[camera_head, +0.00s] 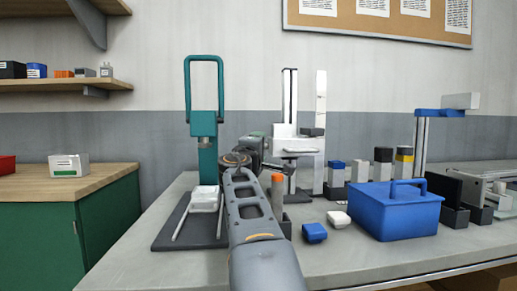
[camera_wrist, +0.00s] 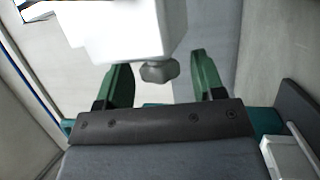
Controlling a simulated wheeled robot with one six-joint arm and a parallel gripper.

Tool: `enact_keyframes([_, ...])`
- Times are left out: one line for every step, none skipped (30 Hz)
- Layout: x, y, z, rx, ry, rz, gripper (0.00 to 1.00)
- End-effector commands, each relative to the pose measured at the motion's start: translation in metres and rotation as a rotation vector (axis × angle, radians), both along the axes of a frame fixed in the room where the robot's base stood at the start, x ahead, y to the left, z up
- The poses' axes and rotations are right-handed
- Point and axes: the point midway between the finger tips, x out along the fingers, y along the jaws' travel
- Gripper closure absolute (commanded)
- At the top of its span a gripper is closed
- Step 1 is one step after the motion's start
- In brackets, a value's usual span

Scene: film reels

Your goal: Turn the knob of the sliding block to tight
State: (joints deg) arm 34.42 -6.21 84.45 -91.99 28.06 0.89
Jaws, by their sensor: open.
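My gripper (camera_wrist: 160,62) is open, with one green finger on each side of the knob and a clear gap on both sides. The fingers do not appear to touch it. In the head view my gripper (camera_head: 262,147) is just left of the block, and I cannot make out the knob there.
A teal press (camera_head: 207,158) on a dark base stands left of my arm. A blue carrier box (camera_head: 395,213), a small blue block (camera_head: 314,233) and a white block (camera_head: 338,219) sit to the right. Several capped posts stand behind. The bench's front left (camera_head: 150,270) is clear.

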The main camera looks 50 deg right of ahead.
Motion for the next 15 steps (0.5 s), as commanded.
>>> enact_keyframes([0.000,0.000,0.000,0.000,0.000,0.000,0.38])
enact_keyframes([0.000,0.000,0.000,0.000,0.000,0.000,0.38])
enact_keyframes([0.000,0.000,0.000,0.000,0.000,0.000,0.38])
enact_keyframes([0.000,0.000,0.001,0.000,0.000,0.000,0.38])
enact_keyframes([0.000,0.000,0.003,0.000,0.000,0.000,0.38])
enact_keyframes([0.000,0.000,0.006,0.000,-0.001,0.000,0.38])
enact_keyframes([0.000,0.000,0.008,0.000,-0.001,0.000,0.38])
enact_keyframes([0.000,0.000,0.012,0.000,-0.001,0.000,0.38])
enact_keyframes([0.000,0.000,0.018,0.000,-0.001,0.000,0.38])
enact_keyframes([0.000,0.000,0.024,0.000,-0.001,0.000,0.38])
enact_keyframes([0.000,0.000,0.030,-0.001,-0.003,0.000,0.38])
enact_keyframes([0.000,0.000,0.040,-0.001,-0.003,0.000,0.38])
enact_keyframes([-0.004,0.003,0.045,-0.003,-0.005,0.001,0.38])
enact_keyframes([-0.009,0.007,0.052,-0.005,-0.007,0.001,0.36])
enact_keyframes([-0.015,0.012,0.061,-0.007,-0.009,0.001,0.28])
